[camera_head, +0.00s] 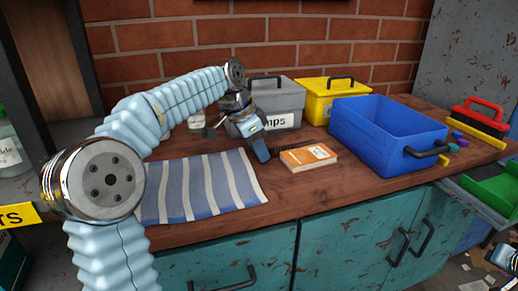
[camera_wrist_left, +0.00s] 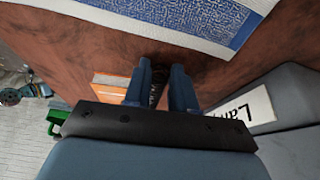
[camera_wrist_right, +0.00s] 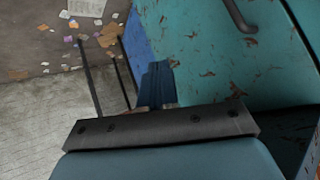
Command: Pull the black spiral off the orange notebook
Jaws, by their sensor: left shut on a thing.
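The orange notebook (camera_head: 308,157) lies flat on the wooden worktop, right of my left gripper (camera_head: 262,152); its edge also shows in the left wrist view (camera_wrist_left: 112,82). The black spiral (camera_head: 288,149) runs along the notebook's back-left side. In the left wrist view the spiral (camera_wrist_left: 157,88) is between the fingers of my left gripper (camera_wrist_left: 158,84), which is shut on it. I cannot tell whether the spiral still touches the notebook. My right gripper (camera_wrist_right: 156,84) is low in front of the teal cabinet, its fingers together and empty.
A striped cloth (camera_head: 205,186) lies left of the notebook. A blue crate (camera_head: 375,140) stands to its right. A grey labelled box (camera_head: 278,98) and a yellow box (camera_head: 325,98) stand behind. The teal cabinet (camera_head: 350,235) is below the worktop's front edge.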

